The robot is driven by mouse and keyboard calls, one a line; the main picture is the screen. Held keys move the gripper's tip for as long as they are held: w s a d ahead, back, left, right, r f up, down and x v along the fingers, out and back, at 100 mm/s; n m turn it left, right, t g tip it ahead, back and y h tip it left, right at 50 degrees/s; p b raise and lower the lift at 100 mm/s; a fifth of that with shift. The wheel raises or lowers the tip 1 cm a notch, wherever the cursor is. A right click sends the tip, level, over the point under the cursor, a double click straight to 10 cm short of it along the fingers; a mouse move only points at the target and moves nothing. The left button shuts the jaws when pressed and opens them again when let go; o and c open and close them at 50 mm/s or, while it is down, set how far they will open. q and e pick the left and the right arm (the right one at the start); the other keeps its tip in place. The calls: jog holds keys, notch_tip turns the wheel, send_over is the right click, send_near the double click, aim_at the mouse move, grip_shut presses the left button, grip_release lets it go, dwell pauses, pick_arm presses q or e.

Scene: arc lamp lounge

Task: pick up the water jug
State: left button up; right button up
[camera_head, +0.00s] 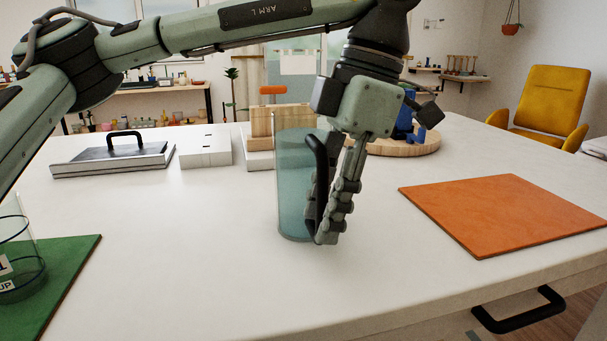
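The water jug (292,195) is a clear, bluish cylinder with a dark handle on its right side. It stands upright on the white table, in the middle of the view. My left gripper (328,205) points down at the handle from above, its fingers beside and overlapping it. The fingers and handle overlap in the picture, so I cannot tell whether they are closed on it. My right gripper is not in view.
An orange mat (500,214) lies to the right. A green mat (62,285) with a clear cup (18,265) is at the left front. A metal tray with black handle (112,158), a white box (206,150) and a round wooden board (425,142) stand behind.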

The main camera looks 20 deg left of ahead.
pick_arm(q)
grip_shut()
jog(key=shift+r, duration=0.2)
dwell(0.4)
